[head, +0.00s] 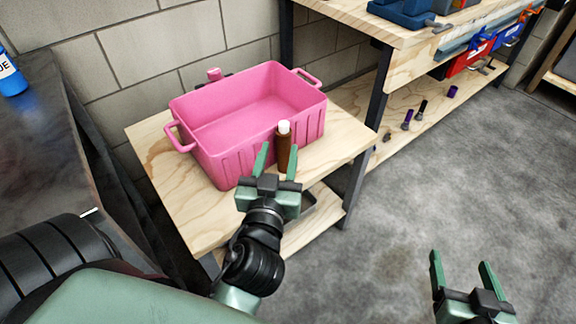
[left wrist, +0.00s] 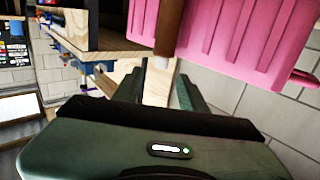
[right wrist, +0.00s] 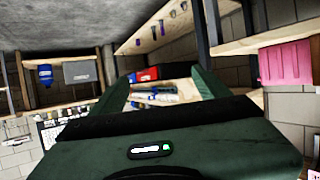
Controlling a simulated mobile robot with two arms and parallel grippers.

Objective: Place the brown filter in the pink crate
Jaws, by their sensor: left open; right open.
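The brown filter (head: 284,153), a brown cylinder with a white cap, is upright by the front wall of the pink crate (head: 213,150). The crate looks empty and sits on a small wooden table. My left gripper (head: 277,156) is open, with its fingers around or just in front of the filter; I cannot tell whether they touch it. The left wrist view shows the filter (left wrist: 169,27) beyond the fingers, with the crate (left wrist: 248,40) behind it. My right gripper (head: 461,262) is open and empty over the floor. The crate also shows in the right wrist view (right wrist: 286,63).
A wooden workbench (head: 425,45) with a lower shelf stands right of the table, carrying tools and small dark and purple items. A dark counter (head: 50,130) with a blue bottle (head: 10,75) is at the left. The grey floor (head: 400,210) at right is clear.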

